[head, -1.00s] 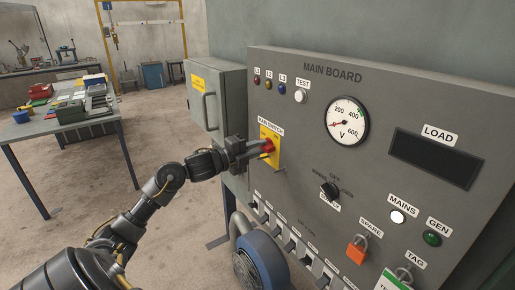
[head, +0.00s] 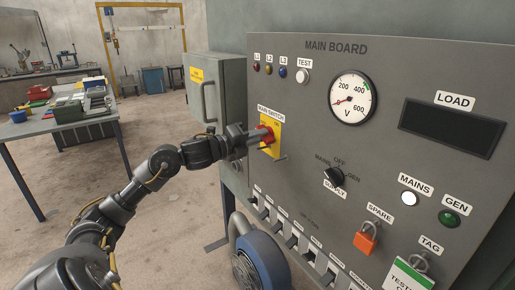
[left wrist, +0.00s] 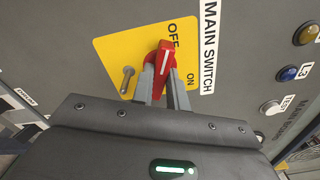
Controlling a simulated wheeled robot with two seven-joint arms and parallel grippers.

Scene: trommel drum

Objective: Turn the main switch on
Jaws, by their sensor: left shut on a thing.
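The main switch is a red rotary handle on a yellow plate (head: 271,150) at the left of the grey main board. In the left wrist view the red handle (left wrist: 165,66) has a white line and points up toward the OFF mark; the ON mark is to its right. My left gripper (head: 262,138) reaches the switch from the left. Its two grey fingers (left wrist: 165,88) are shut on the red handle, one on each side. A small metal hasp or pin (left wrist: 127,80) sits on the plate's left part. My right gripper is not in view.
The board carries a voltmeter (head: 352,97) with its needle low, a selector knob (head: 334,176), an orange padlock (head: 366,238) and a row of breakers below. A grey cabinet (head: 205,88) stands left of it. A blue-rimmed machine (head: 262,262) sits below.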

